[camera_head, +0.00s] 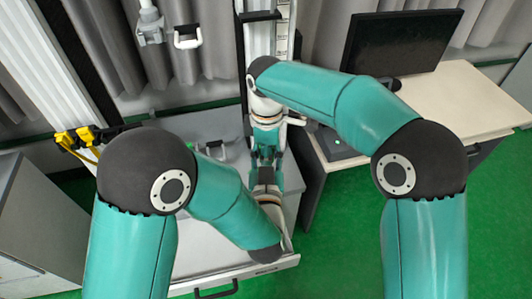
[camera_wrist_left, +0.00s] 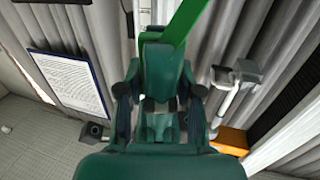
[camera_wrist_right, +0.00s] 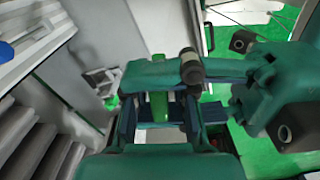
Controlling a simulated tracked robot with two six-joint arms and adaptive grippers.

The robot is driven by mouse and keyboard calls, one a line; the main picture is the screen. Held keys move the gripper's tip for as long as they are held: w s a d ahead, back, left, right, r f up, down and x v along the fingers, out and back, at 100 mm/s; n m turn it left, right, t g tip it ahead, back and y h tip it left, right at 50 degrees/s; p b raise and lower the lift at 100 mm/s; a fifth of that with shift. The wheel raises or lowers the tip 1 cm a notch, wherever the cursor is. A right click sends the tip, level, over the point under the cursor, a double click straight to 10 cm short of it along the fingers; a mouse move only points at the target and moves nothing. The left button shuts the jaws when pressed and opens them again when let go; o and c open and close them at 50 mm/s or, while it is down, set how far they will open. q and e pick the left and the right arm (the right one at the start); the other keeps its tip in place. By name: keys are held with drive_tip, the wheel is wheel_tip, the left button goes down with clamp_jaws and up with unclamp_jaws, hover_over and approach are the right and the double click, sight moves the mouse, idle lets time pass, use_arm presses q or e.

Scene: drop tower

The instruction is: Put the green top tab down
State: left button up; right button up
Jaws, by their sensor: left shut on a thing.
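A bright green strip, which looks like the green top tab (camera_wrist_left: 187,22), rises from between the jaws in the left wrist view. My left gripper (camera_wrist_left: 160,95) is shut on it. A green upright piece (camera_wrist_right: 159,103) shows between the parted fingers of my right gripper (camera_wrist_right: 160,120) in the right wrist view; I cannot tell whether it is the same tab. In the head view, my right gripper (camera_head: 265,152) points down and my left gripper comes up from below to meet it, close together. The tab itself is hidden there by the arms and hands.
A white tray-like bench (camera_head: 205,258) with a black handle lies under the arms. A white-framed handle (camera_head: 187,38) hangs at the back wall. A desk (camera_head: 455,108) with a black monitor (camera_head: 400,43) stands right. Green floor lies clear at the lower right.

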clamp_jaws()
use_arm(q)
drive_tip(key=o, duration=1)
drive_tip(key=shift+a+f, duration=0.1)
drive_tip(key=shift+f, duration=0.05)
